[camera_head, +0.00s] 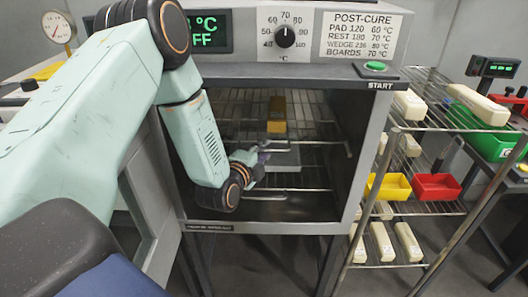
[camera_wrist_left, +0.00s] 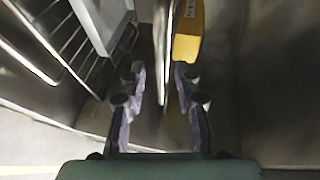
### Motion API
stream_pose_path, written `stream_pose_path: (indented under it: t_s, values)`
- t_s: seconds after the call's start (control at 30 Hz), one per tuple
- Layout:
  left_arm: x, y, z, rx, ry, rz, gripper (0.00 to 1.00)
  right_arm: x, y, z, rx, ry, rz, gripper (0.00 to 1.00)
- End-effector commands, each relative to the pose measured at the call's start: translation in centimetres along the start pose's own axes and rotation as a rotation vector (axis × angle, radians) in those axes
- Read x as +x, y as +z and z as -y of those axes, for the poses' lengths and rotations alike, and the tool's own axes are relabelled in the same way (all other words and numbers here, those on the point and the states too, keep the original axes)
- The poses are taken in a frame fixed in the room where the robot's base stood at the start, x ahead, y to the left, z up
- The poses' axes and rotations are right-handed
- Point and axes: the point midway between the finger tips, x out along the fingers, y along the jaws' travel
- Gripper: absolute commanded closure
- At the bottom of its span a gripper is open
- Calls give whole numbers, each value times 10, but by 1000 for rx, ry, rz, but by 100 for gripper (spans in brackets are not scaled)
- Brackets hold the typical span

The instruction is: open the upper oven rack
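The oven (camera_head: 340,160) stands open in the head view, its door swung out to the left. Wire racks show inside; the upper rack (camera_head: 225,108) sits within the chamber. My left arm reaches into the oven from the left, and my left gripper (camera_head: 262,160) is inside, near a horizontal metal rod and a grey plate. In the left wrist view my left gripper (camera_wrist_left: 160,95) is open, with a metal bar (camera_wrist_left: 162,50) running between its two fingers. I cannot tell whether the fingers touch the bar. My right gripper is not in view.
A yellow block (camera_head: 277,112) is inside the oven; it also shows in the left wrist view (camera_wrist_left: 188,32). The control panel with dial (camera_head: 286,37) is above. A wire shelf with pale blocks, a yellow bin (camera_head: 388,186) and a red bin (camera_head: 437,187) stands right.

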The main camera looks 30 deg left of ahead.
Motion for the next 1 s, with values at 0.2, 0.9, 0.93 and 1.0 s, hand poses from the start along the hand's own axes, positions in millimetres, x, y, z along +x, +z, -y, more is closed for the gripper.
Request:
stream_pose_path:
  t_s: [0.2,0.9,0.93,1.0]
  values:
    - [12,0,0,0,0,0,68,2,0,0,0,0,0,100]
    - [13,0,1,-1,1,0,100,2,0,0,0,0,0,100]
    - [13,0,1,-1,1,0,100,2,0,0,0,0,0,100]
    - [13,1,1,-1,1,0,100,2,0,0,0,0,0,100]
